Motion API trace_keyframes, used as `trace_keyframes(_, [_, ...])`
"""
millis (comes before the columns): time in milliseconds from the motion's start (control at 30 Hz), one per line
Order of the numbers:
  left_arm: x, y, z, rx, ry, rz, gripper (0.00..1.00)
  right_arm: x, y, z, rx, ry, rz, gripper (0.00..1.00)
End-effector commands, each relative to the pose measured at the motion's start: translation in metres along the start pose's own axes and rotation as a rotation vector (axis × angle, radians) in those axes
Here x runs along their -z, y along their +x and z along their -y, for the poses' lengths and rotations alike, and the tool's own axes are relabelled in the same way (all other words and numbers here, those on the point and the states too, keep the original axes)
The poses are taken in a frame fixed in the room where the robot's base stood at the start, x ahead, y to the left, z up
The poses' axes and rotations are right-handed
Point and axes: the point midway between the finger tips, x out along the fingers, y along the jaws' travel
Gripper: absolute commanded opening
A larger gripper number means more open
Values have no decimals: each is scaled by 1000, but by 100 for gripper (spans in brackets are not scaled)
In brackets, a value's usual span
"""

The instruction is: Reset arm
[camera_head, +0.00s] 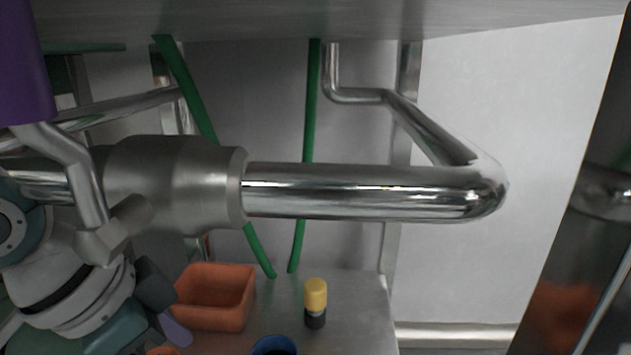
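A jointed arm part of mine in white and teal (70,290) shows at the lower left, partly behind a metal pipe fitting. A dark block (155,283) and a bluish-purple flat piece (175,329) show beside it; I cannot tell what they belong to. I make out no fingertips of my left gripper. No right arm or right gripper shows.
A thick chrome pipe (370,190) crosses close in front. Behind it hang green strips (311,130). On a metal surface (350,300) below are an orange bin (215,312), a yellow-and-black item (316,300) and a blue round container (273,346). A purple object (25,70) is upper left.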

Motion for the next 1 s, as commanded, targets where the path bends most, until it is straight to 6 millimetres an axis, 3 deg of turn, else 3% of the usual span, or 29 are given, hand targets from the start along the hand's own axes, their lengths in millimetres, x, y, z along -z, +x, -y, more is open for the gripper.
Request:
trace_keyframes(33, [-2, 4, -17, -19, 0, -6, 100, -1, 0, 1, 3, -1, 3, 0])
trace_keyframes(267, [-11, 6, -62, -28, -49, -43, 100, -2, 0, 3, 8, 5, 6, 0])
trace_keyframes(400, [-27, -1, -84, -4, -143, -59, 100, 1, 0, -3, -7, -3, -2, 0])
trace_keyframes(667, [-84, -28, -97, 117, -400, -12, 100, -1, 0, -1, -4, -8, 2, 0])
trace_keyframes(900, [-152, -61, -98, 262, -624, 106, 100, -1, 0, -1, -2, -6, 4, 0])
trace_keyframes(1000, [-132, -94, -96, 258, -607, 95, 100, 9, -35, -1, 1, -3, 7, 0])
